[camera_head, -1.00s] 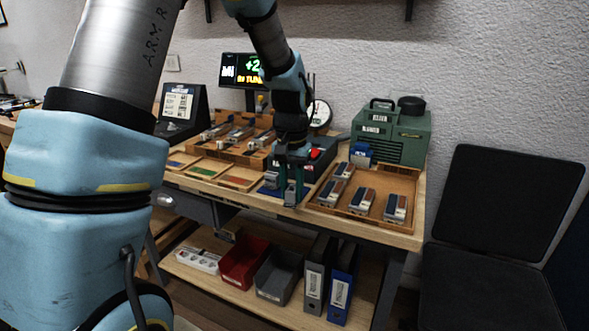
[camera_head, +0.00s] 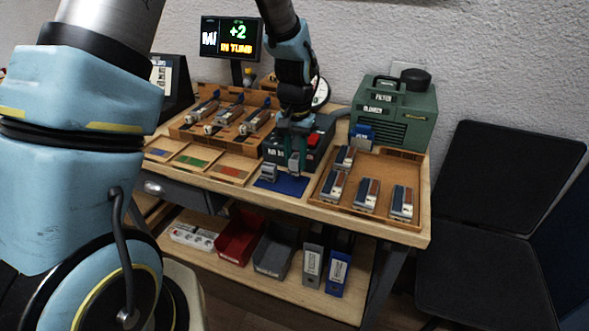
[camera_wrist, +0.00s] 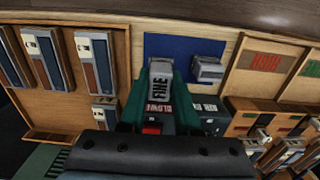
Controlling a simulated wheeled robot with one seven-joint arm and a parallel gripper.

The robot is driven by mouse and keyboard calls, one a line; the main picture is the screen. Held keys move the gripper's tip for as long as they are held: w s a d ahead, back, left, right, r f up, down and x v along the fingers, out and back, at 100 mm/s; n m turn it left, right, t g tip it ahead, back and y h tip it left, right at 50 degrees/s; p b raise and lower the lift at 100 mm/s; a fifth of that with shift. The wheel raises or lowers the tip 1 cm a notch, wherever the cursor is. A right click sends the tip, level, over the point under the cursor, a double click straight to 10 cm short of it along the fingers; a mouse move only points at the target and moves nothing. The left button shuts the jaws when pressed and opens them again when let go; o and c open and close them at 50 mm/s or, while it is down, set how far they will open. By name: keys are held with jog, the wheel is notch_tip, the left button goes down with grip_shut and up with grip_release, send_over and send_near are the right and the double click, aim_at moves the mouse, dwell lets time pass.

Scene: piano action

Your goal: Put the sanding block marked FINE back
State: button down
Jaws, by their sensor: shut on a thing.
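The sanding block marked FINE (camera_wrist: 161,80) is a grey-white block between the teal fingers of my gripper (camera_wrist: 160,92) in the wrist view. In the head view my gripper (camera_head: 294,164) hangs fingers-down at the back edge of a blue mat (camera_head: 284,185); the held block is not clear there. The mat also shows in the wrist view (camera_wrist: 180,45). A second grey block (camera_wrist: 207,69) sits at the mat's edge, beside the held one; it also shows in the head view (camera_head: 268,172).
A wooden tray (camera_head: 335,204) holding several blue-and-brown blocks stands on the right. Panels in blue (camera_head: 157,153), green (camera_head: 192,160) and red (camera_head: 230,171) lie to the left, before a wooden rack (camera_head: 190,132). A dark box with a red button (camera_head: 313,138) is close behind my gripper.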

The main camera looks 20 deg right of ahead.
aim_at(296, 173)
jog(key=shift+f+p, duration=0.55)
jog(key=shift+f, duration=1.7)
jog(key=shift+f, duration=0.2)
jog(key=c, duration=0.6)
grip_release()
jog(key=shift+r, duration=0.1)
notch_tip(296, 173, up, 12)
jog(key=b, duration=0.3)
jog(key=shift+r, duration=0.15)
jog(key=s+a+n, duration=0.1)
jog(key=a+n, duration=0.1)
jog(key=a, duration=0.8)
jog(key=s+a+n+t, duration=0.1)
jog(key=a+n, duration=0.2)
jog(key=a, duration=0.7)
jog(key=s+a+n, duration=0.2)
jog(key=a, duration=0.8)
jog(key=shift+f+t, duration=0.3)
jog(key=shift+f, duration=0.05)
